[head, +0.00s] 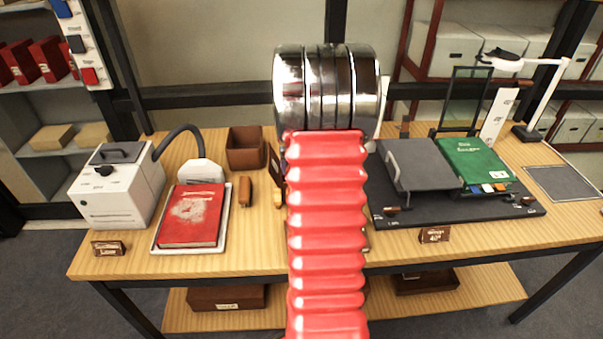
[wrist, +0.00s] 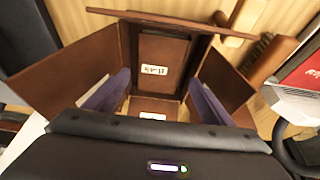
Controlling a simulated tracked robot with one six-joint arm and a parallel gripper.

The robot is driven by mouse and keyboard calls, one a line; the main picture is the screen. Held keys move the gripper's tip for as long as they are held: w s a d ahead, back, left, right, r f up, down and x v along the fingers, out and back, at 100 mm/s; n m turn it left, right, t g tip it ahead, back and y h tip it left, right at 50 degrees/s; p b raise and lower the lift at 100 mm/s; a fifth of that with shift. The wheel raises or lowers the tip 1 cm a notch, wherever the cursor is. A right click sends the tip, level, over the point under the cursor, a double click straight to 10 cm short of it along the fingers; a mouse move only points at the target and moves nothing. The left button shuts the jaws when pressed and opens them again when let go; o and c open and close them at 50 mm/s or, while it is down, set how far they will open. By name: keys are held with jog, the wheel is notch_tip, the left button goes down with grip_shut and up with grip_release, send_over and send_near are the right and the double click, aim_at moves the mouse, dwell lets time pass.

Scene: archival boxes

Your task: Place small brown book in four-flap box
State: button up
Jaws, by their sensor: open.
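The four-flap box (wrist: 62,78) is brown and stands open in the wrist view, its side flaps spread left and right and a labelled panel (wrist: 165,50) at the far side. A dark brown piece with a white label (wrist: 158,103) lies low in its middle, partly hidden by my gripper's body; it looks like the small brown book, but I cannot tell for sure. My gripper (wrist: 155,97) is open, its two purple fingers apart on either side of that piece, within the box. In the head view my red arm hides most of this area; only a dark brown edge shows.
A red book (head: 192,215) lies on a white tray at left, beside a white machine with a hose (head: 118,190). A brown bin (head: 245,146) stands behind. A dark press (head: 420,163) and green book (head: 473,160) are at right. A brown wooden tool (wrist: 268,58) lies near the box.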

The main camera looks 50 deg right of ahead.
jog(key=v, duration=0.6)
jog(key=shift+a+r, duration=0.1)
dwell(0.6)
jog(key=w+a+r+n, duration=0.1)
jog(key=a+r, duration=0.3)
jog(key=a, duration=0.4)
jog(key=a+r+n+t+y, duration=0.1)
jog(key=a+r+n, duration=0.15)
jog(key=a, duration=0.65)
jog(key=w+a+r+n, duration=0.1)
jog(key=a+r, duration=0.3)
jog(key=a, duration=0.4)
jog(key=s+a+r+n+y, duration=0.1)
jog(key=s+a+n, duration=0.1)
jog(key=s+a, duration=0.4)
jog(key=s+a+r+n+t+y, duration=0.1)
jog(key=s+a+n, duration=0.2)
jog(key=a, duration=1.2)
jog(key=s, duration=0.3)
jog(key=shift+s+t, duration=0.3)
jog(key=shift+s, duration=0.1)
